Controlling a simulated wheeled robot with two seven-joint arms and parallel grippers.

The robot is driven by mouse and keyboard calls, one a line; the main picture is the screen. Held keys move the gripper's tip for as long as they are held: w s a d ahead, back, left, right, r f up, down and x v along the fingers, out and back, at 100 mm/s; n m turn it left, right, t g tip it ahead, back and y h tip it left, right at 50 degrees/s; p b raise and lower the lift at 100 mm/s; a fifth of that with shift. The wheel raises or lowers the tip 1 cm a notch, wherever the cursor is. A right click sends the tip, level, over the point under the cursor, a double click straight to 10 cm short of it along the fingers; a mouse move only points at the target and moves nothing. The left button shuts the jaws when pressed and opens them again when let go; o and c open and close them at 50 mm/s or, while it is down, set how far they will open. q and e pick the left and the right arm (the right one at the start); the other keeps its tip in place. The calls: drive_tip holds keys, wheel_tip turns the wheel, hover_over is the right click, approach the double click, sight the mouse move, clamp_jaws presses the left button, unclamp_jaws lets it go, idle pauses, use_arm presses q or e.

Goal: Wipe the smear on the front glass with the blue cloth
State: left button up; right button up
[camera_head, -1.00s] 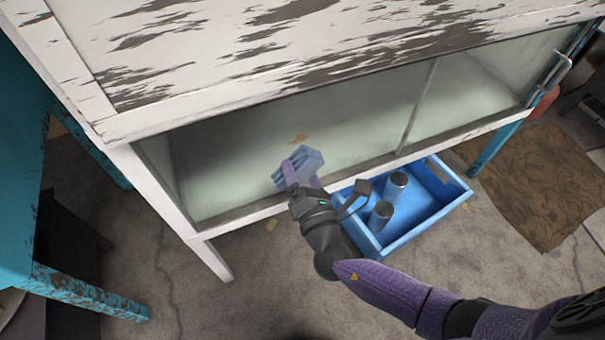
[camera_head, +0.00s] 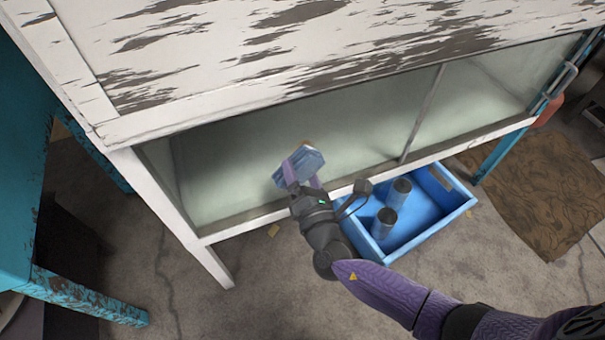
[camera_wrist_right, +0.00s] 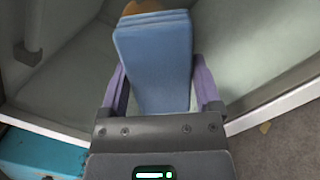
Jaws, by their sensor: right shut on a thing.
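My right gripper (camera_head: 303,177) is shut on the folded blue cloth (camera_head: 305,160), and the cloth is at the front glass (camera_head: 240,160) of the white cabinet. In the right wrist view the cloth (camera_wrist_right: 155,60) sits between the two purple fingers of the gripper (camera_wrist_right: 160,85). A brownish smear (camera_wrist_right: 143,7) shows just past the cloth's far edge. The cloth covers part of it. In the head view only a small bit of the smear shows above the cloth. I cannot tell whether the cloth touches the glass. My left gripper is not in view.
A blue crate (camera_head: 455,207) with two metal cans (camera_head: 385,222) (camera_head: 399,192) stands on the floor under the cabinet's front. A brown mat (camera_head: 550,190) lies at the right. A teal piece of furniture (camera_head: 20,190) stands at the left.

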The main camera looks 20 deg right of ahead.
drive_tip(key=shift+w, duration=0.3)
drive_tip(key=shift+d, duration=0.1)
